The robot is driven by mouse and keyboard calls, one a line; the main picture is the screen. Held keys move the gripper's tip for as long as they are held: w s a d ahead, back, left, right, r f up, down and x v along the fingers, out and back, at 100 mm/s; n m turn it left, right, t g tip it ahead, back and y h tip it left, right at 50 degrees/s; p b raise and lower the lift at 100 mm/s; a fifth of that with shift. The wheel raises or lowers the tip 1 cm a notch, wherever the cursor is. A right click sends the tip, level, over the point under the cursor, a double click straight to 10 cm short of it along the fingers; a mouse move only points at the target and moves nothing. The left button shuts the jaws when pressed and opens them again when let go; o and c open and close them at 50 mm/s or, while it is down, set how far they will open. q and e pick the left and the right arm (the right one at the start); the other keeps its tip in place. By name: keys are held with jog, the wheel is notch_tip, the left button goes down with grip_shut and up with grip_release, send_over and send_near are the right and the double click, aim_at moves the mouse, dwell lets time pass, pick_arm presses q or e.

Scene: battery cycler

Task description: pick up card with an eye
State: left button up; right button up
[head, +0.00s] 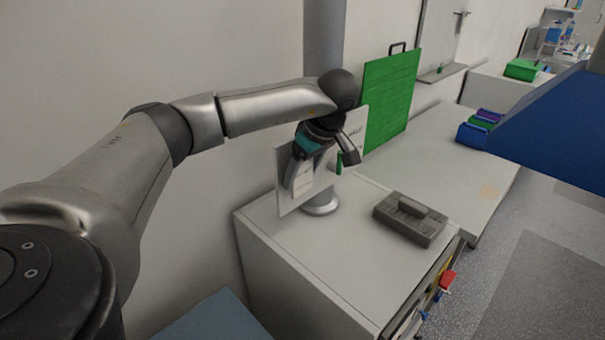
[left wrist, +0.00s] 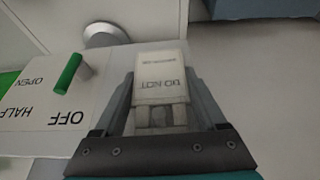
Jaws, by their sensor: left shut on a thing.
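The card (left wrist: 160,64) is white with dark print that reads "DO NOT" upside down in the left wrist view. In the head view the card (head: 302,181) hangs upright in front of a white panel. My left gripper (head: 297,172) points down at it and is shut on its upper end; the fingers (left wrist: 161,90) flank the card in the left wrist view. The gripped end, where an eye could be, is partly hidden between the jaws. My right gripper is not in view.
The white panel (left wrist: 40,118) carries a green lever (left wrist: 68,72) and the words OPEN, HALF and OFF. It stands on a white cabinet (head: 300,255) beside a round metal base (head: 320,204). A grey device (head: 410,218) lies to the right. A green board (head: 390,98) stands behind.

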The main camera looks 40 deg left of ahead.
pick_arm(q)
jog(key=shift+r, duration=0.2)
jog(key=shift+d+r, duration=0.1)
jog(key=shift+d, duration=0.15)
jog(key=s+d+b, duration=0.1)
jog(key=d, duration=1.6)
jog(key=shift+s+d, duration=0.25)
jog(key=shift+s, duration=0.1)
